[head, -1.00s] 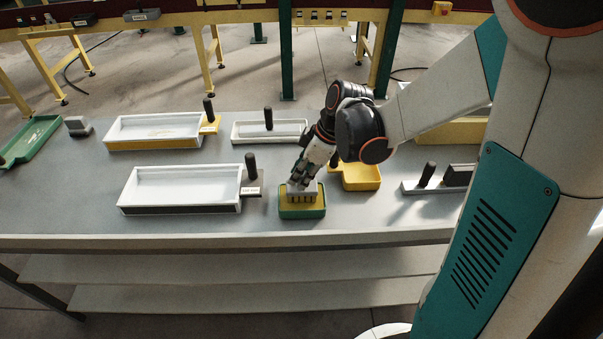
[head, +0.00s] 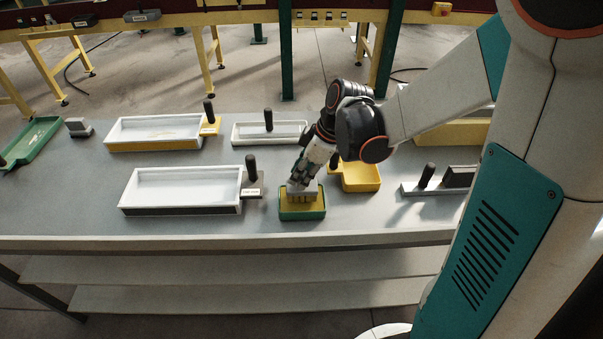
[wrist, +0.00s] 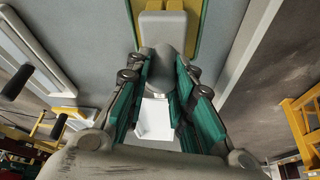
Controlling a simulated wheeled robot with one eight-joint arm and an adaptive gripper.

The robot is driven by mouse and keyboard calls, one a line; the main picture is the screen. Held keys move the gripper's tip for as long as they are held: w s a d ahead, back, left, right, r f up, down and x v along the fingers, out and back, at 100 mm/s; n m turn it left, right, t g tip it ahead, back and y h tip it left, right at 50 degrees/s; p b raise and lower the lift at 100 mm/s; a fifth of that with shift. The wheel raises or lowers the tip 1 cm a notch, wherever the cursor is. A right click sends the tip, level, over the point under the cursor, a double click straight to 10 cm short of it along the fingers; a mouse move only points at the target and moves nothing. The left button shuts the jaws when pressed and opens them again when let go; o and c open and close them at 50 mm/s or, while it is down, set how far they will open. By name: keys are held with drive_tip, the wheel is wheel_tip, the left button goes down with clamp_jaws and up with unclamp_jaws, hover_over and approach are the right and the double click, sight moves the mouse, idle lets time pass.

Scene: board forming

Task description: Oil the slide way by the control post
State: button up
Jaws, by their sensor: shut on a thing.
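My gripper (head: 301,183) is shut on the grey handle of a brush-like tool (head: 302,194). The handle also shows between the fingers in the wrist view (wrist: 160,75). The tool's wide head is at a small green tray (head: 302,213) with yellow inside, near the table's front edge. How deep the head sits in the tray is hidden. White troughs lie on the table: one at front left (head: 180,189), one behind it (head: 155,131) and a narrow one (head: 268,132). Black upright handles stand beside or on them. I cannot tell which thing is the slide way or control post.
A yellow tray (head: 361,178) sits just right of my gripper. A grey plate (head: 437,187) with a black handle and block lies farther right. A yellow-legged conveyor stands behind.

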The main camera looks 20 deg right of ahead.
drive_tip(key=shift+r+p, duration=2.15)
drive_tip(key=shift+r, duration=0.9)
drive_tip(key=shift+f, duration=0.1)
drive_tip(key=shift+w+f+m, duration=0.15)
drive_tip(key=shift+w+m, duration=0.05)
drive_tip(key=shift+m, duration=0.1)
drive_tip(key=w+f+m+h, duration=0.1)
drive_tip(key=m, duration=0.2)
drive_tip(key=w+f+m+t+h+b, duration=0.1)
drive_tip(key=f+m, duration=0.1)
drive_tip(key=m, duration=0.2)
drive_tip(key=w+f+m+t+h, duration=0.1)
drive_tip(key=m, duration=0.2)
drive_tip(key=shift+w+f+m+h, duration=0.3)
drive_tip(key=shift+w+m, duration=0.1)
